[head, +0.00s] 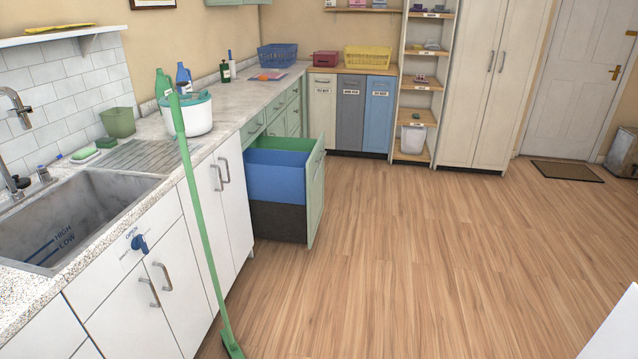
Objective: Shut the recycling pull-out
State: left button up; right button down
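The recycling pull-out (317,190) stands open below the counter in the head view. Its pale green front panel sticks out into the room, with a handle on its outer face. Inside are a green bin (285,143), a blue bin (275,178) and a dark lower part (278,222). Neither of my grippers shows in the view.
A green-handled mop or broom (196,205) leans against the counter, in front of the white cupboards and nearer than the pull-out. The sink (70,215) is at left. Wooden floor (420,250) right of the pull-out is clear. A white surface (615,330) cuts the lower right corner.

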aim_at(284, 177)
jog(key=i+z, duration=0.2)
jog(key=i, duration=0.45)
jog(key=i+j+z, duration=0.2)
jog(key=i, duration=0.45)
jog(key=i+l, duration=0.15)
jog(key=i, duration=0.5)
jog(key=i+l, duration=0.15)
jog(key=i, duration=0.5)
jog(key=i+l, duration=0.1)
jog(key=i, duration=0.55)
